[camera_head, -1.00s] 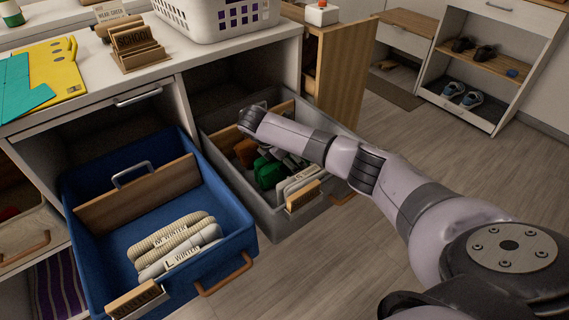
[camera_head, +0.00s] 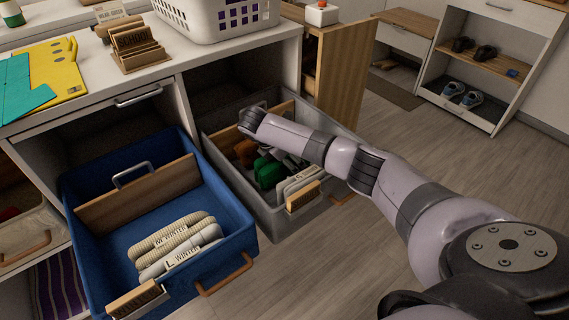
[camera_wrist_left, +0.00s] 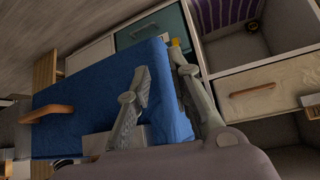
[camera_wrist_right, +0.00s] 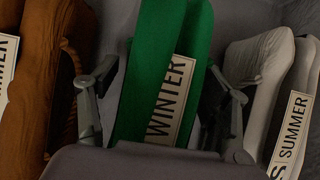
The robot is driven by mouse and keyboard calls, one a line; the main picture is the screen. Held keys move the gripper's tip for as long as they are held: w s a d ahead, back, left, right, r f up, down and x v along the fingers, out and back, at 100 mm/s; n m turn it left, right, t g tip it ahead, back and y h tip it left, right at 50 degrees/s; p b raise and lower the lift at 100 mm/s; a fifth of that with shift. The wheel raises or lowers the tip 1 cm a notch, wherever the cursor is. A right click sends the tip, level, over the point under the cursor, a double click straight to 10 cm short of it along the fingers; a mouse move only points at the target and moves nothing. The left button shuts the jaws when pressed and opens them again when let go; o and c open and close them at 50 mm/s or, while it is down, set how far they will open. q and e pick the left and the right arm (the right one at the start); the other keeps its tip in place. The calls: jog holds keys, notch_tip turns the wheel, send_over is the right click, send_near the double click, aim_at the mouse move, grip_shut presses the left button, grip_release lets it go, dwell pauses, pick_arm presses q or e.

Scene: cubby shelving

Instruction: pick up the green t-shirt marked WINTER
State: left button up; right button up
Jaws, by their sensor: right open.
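The green t-shirt (camera_wrist_right: 150,75) stands folded on edge in the right wrist view, with a white WINTER label on its front. My right gripper (camera_wrist_right: 165,75) is open, with one finger on each side of the green shirt. Gaps show between the fingers and the cloth. In the head view the green shirt (camera_head: 268,172) sits in the grey drawer bin (camera_head: 265,212), partly below my right arm; the right gripper is not clearly visible there. My left gripper (camera_wrist_left: 160,58) is open and empty in the left wrist view, near the blue bin (camera_wrist_left: 95,85).
A brown garment (camera_wrist_right: 35,60) and a white garment (camera_wrist_right: 262,75) marked SUMMER flank the green shirt closely. The blue bin (camera_head: 235,205) with beige and grey WINTER-labelled garments stands left of the grey bin. A white basket (camera_head: 215,18) is on the counter.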

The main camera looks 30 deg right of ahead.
pick_arm(q)
jog(key=shift+s+a+f+g, duration=0.2)
jog(key=shift+s+f+g, duration=0.1)
jog(key=shift+s, duration=0.25)
jog(key=shift+s+a+f+g, duration=0.2)
jog(key=shift+s+f+g, duration=0.1)
jog(key=shift+s, duration=0.25)
pick_arm(e)
jog(key=shift+f, duration=0.15)
dwell(0.7)
jog(key=c, duration=1.4)
